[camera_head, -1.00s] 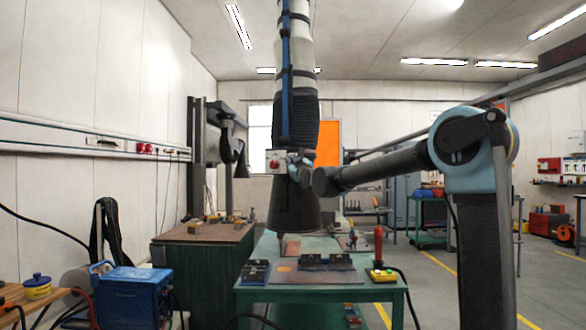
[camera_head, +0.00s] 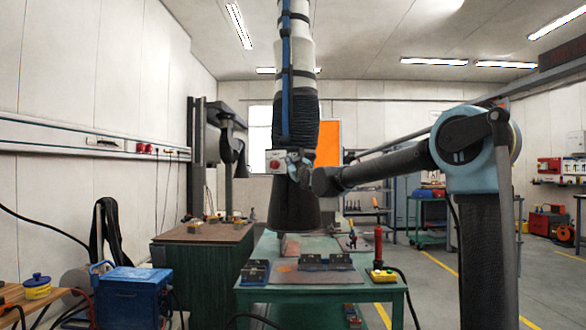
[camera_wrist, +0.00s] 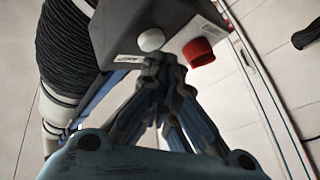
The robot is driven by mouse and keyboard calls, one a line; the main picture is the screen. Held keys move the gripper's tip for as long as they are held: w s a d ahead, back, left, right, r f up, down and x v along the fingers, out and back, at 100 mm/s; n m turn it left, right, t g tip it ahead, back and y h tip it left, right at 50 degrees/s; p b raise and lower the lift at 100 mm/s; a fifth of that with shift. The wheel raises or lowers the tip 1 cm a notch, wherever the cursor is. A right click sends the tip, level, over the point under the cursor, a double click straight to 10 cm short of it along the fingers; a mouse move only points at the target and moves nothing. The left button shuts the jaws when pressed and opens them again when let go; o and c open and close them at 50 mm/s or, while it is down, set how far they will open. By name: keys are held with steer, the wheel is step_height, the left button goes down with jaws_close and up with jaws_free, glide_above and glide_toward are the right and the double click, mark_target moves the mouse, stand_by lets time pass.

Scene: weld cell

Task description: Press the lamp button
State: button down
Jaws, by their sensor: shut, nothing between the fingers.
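A small grey box (camera_head: 275,161) is mounted on the side of the hanging extraction arm (camera_head: 294,130). In the wrist view the grey box (camera_wrist: 165,25) carries a round white button (camera_wrist: 150,40) and a red knob (camera_wrist: 198,52) to its right. Which one is the lamp button is not marked legibly. My gripper (camera_wrist: 158,62) is shut and empty. Its fingertips are just below the white button, close to the box; I cannot tell whether they touch it. In the head view my gripper (camera_head: 296,158) is at the right side of the box.
A dark hood (camera_head: 294,208) hangs below the box, over a green table (camera_head: 320,297) with dark blocks and a yellow button box (camera_head: 382,275). A ribbed black hose (camera_wrist: 65,50) runs close at the left in the wrist view. Open floor lies to the right.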

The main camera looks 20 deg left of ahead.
steer(key=shift+s, duration=0.25)
steer(key=s, duration=0.6)
steer(key=shift+a, duration=0.4)
stand_by(0.4)
steer(key=s+d+f+m+g+h, duration=0.2)
steer(key=s+d+f, duration=0.1)
steer(key=d+f, duration=0.65)
steer(key=s+d+f+m+g+h, duration=0.1)
steer(key=s+d+f+g+h, duration=0.2)
steer(key=d+f, duration=0.7)
steer(key=s+d+f+m+g+h, duration=0.2)
steer(key=s+d+f, duration=0.2)
steer(key=d+f, duration=0.55)
steer(key=s+d+f+m+g+h, duration=0.3)
steer(key=s+d+f+g, duration=0.1)
steer(key=s+d+f, duration=0.7)
steer(key=s+d+f+m+g+h, duration=0.2)
steer(key=s+d+f+m+g, duration=0.1)
steer(key=s+d+f, duration=0.9)
steer(key=s+f+m, duration=0.1)
steer(key=s, duration=0.4)
steer(key=shift+s+f+m+g+h, duration=0.25)
steer(key=shift+m+g+h, duration=0.05)
steer(key=shift+g+h, duration=0.1)
